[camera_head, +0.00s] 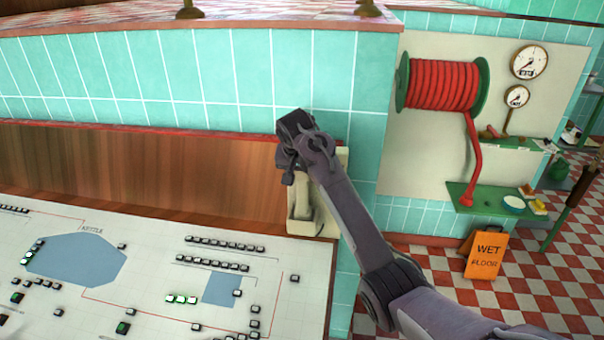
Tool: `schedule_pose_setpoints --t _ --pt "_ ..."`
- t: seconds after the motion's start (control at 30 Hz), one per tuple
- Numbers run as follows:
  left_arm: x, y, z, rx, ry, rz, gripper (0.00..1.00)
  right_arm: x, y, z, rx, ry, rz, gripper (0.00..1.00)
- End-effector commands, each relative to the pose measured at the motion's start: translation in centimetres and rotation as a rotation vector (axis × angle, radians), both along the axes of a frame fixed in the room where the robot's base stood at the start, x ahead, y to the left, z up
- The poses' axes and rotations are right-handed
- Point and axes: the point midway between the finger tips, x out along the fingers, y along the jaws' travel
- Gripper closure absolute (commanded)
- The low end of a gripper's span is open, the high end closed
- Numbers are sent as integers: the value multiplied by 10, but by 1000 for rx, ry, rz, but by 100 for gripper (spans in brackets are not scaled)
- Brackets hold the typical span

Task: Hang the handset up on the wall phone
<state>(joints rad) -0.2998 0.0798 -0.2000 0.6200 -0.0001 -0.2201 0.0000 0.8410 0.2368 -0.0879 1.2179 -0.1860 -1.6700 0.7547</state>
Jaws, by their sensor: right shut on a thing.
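The cream wall phone (327,222) is fixed at the right end of the wood-panelled wall, beside the teal tiles. My right arm crosses in front of it and hides much of its upper part. My right gripper (289,168) is at the phone, pointing away from me and shut on the handset. The pale handset (302,196) shows upright below the gripper, close in front of the phone body. Its upper part is hidden by the gripper, and I cannot tell whether it touches the cradle. My left gripper is not in view.
A white control panel (150,295) with several small buttons lies below the wood wall. A red hose reel (443,84), green shelves (490,200) and an orange wet-floor sign (486,254) stand to the right. The checkered floor there has free room.

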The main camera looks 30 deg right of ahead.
Motion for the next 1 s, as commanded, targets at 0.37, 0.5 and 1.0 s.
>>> schedule_pose_setpoints --t 0.37,0.5,1.0 --pt "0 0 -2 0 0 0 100 0 0 -5 0 -2 0 100" --pt "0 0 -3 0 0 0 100 0 0 -7 0 -2 0 100" --pt "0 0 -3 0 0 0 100 0 0 -9 -1 -1 0 29"
